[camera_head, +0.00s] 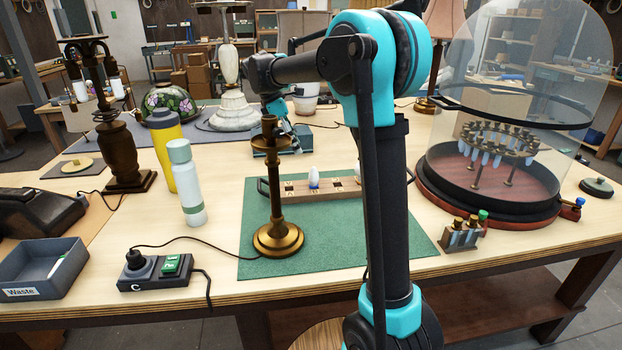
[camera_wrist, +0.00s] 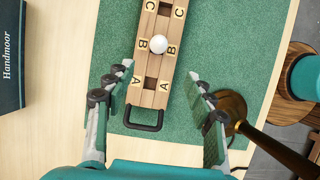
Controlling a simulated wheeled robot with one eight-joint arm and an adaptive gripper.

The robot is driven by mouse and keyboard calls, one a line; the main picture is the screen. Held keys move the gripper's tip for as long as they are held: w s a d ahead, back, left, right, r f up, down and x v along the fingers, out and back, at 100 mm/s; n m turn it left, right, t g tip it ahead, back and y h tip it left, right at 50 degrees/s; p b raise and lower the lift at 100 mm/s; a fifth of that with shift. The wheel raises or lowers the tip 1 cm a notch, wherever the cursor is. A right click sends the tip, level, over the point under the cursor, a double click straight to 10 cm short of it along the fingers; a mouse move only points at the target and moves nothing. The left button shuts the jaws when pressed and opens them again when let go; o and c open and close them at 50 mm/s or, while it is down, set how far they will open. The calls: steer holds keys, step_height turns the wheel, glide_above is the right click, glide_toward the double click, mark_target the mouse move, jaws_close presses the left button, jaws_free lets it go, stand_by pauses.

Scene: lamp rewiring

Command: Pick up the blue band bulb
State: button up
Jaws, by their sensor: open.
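The blue band bulb (camera_head: 314,178) stands upright in the wooden rack (camera_head: 290,190), a white glass bulb with a blue band near its lower part. In the wrist view the bulb (camera_wrist: 158,44) shows from above as a white dome between the two B labels. My gripper (camera_wrist: 161,75) is open and empty, its two fingers spread on either side of the rack. The bulb lies farther up the wrist view than the fingertips.
A brass lamp stand (camera_head: 278,238) stands on the green mat (camera_head: 340,240) in front of the rack; its base (camera_wrist: 232,108) is close to the right finger in the wrist view. A dark Handmoor box (camera_wrist: 10,60) lies at left. A bottle (camera_head: 187,182) stands left of the mat.

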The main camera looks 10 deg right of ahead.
mark_target(314, 177)
steer(key=x, duration=0.9)
steer(key=shift+d+f, duration=0.1)
steer(key=shift+f, duration=0.2)
steer(key=shift+x, duration=2.7)
steer(key=shift+w+d+r, duration=0.1)
steer(key=shift+w+d, duration=0.1)
steer(key=c, duration=1.2)
